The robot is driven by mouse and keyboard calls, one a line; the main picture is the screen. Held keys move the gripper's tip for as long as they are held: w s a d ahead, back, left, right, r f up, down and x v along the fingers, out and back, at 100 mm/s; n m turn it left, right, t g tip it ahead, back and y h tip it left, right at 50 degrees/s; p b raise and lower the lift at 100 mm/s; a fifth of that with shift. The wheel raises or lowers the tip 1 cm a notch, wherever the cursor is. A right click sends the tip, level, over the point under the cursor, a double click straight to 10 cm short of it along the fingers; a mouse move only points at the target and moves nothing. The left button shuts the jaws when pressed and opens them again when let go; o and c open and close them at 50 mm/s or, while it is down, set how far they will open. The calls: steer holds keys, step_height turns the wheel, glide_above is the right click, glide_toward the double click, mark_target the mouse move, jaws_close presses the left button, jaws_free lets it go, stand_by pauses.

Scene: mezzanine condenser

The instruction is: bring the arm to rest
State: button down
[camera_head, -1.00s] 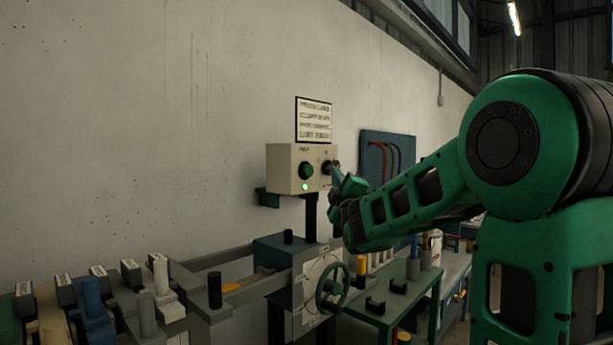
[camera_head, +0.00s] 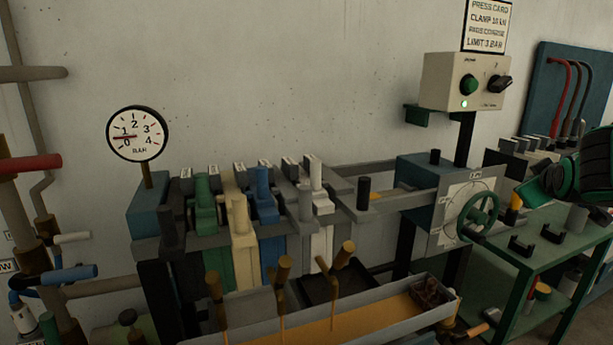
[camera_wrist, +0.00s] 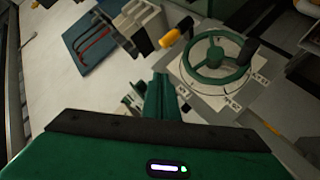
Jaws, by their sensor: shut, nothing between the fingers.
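My arm shows only at the right edge of the head view, as a green and black end section (camera_head: 568,175). It hangs in front of the wall, below and right of the cream control box (camera_head: 465,82), apart from it. In the wrist view my gripper (camera_wrist: 163,95) is shut and empty, its narrow green fingers pointing away from the camera. Beyond the fingers is the green handwheel (camera_wrist: 215,55) on its pale dial plate; I cannot tell the exact gap. The rest of my arm is out of the head view.
A green bench (camera_head: 545,245) stands below my arm. A blue board (camera_head: 560,95) with red and dark hooked rods hangs behind. Left are a row of coloured blocks (camera_head: 265,205), a grey tray (camera_head: 440,312) with upright brown handles, a pressure gauge (camera_head: 137,133) and wall pipes.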

steer(key=s+a+f+m+g+y, duration=0.35)
steer(key=s+f+m+g, duration=0.2)
steer(key=s+f, duration=0.9)
steer(key=s+a+f+m+g+y, duration=0.1)
steer(key=s+a+f+m+g, duration=0.1)
steer(key=s, duration=0.7)
steer(key=s+a+f+m+g+y, duration=0.2)
steer(key=s+a+g, duration=0.3)
steer(key=s, duration=0.5)
steer(key=shift+a, duration=0.65)
steer(key=shift+w+f, duration=0.25)
steer(key=shift+w, duration=0.3)
